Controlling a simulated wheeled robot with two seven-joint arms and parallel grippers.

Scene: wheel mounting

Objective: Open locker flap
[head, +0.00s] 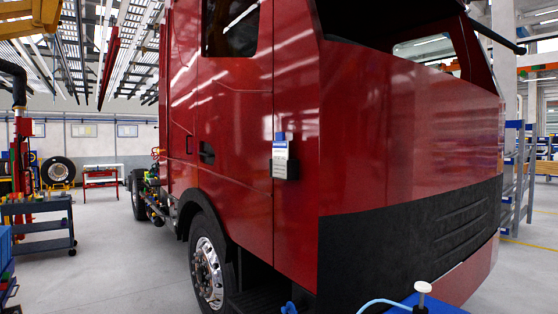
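A large red truck cab (225,105) fills the middle of the head view, its side and front corner towards me. I cannot tell for certain which part is the locker flap. A small grey box (280,158) with a blue and white label is fixed to the side panel near the corner, with a black part at its right. A dark door handle (207,153) is set in the side further back. No panel on the cab visibly stands open. Neither of my grippers is in view.
A chrome front wheel (208,272) sits under the cab. A blue surface (440,304) with a white knob (423,287) and a pale cable is at the bottom right. A dark trolley (40,225) stands at the left. Floor (110,265) left of the truck is clear.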

